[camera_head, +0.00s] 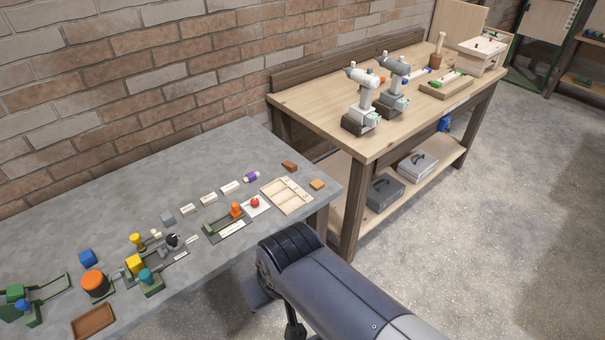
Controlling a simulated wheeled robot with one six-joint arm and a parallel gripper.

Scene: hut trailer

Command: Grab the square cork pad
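A small tan-orange square pad (317,184), which looks like the cork pad, lies flat near the right end of the grey table (225,150). It sits just right of a light wooden compartment tray (287,195), with a small gap between them. My arm crosses the lower middle of the view, in front of the table's right front edge and apart from the pad. My gripper's fingers do not show, so I cannot see whether they hold anything.
A reddish-brown block (290,166) lies behind the compartment tray. A white card with a red item (255,203) is to its left. Several coloured parts and fixtures fill the table's left front. A wooden workbench (340,113) with two drills stands right. The table's back is clear.

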